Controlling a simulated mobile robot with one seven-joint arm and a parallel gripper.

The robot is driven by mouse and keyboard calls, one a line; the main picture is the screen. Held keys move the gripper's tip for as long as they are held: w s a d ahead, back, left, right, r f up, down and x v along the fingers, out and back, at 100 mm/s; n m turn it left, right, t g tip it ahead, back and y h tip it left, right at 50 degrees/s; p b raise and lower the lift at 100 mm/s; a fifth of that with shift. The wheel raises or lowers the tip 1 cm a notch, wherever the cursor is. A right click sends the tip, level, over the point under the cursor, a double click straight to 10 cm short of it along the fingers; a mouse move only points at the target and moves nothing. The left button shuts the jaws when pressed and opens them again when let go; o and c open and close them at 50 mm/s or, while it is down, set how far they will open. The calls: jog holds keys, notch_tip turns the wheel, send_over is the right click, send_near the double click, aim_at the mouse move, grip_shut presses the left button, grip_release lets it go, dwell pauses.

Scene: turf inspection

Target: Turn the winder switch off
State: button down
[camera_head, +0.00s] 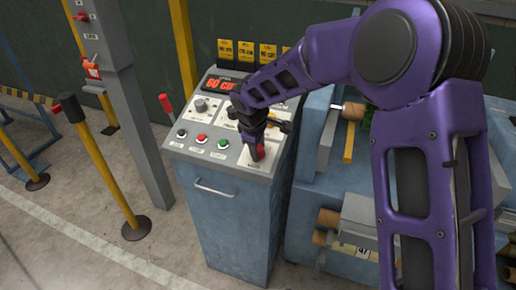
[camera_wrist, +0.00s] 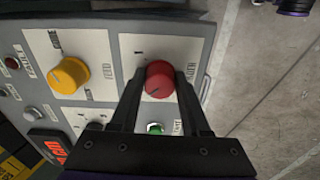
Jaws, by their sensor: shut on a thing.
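The control panel (camera_head: 218,152) is the sloped grey top of a blue cabinet. A red rotary knob (camera_head: 259,151) sits on a white plate at its front right corner.
A yellow knob (camera_wrist: 69,75) on a FEED plate is beside it. A green button (camera_head: 223,143), a red button (camera_head: 202,138) and a grey knob (camera_head: 201,105) are on the same panel. A yellow post (camera_head: 103,170) stands left; rollers (camera_head: 329,218) are at right.

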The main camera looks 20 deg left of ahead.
jog(key=shift+n, duration=0.4)
jog(key=shift+c, duration=1.9)
grip_release()
jog(key=shift+r, duration=0.1)
jog(key=v, duration=1.7)
jog(key=shift+s, duration=0.1)
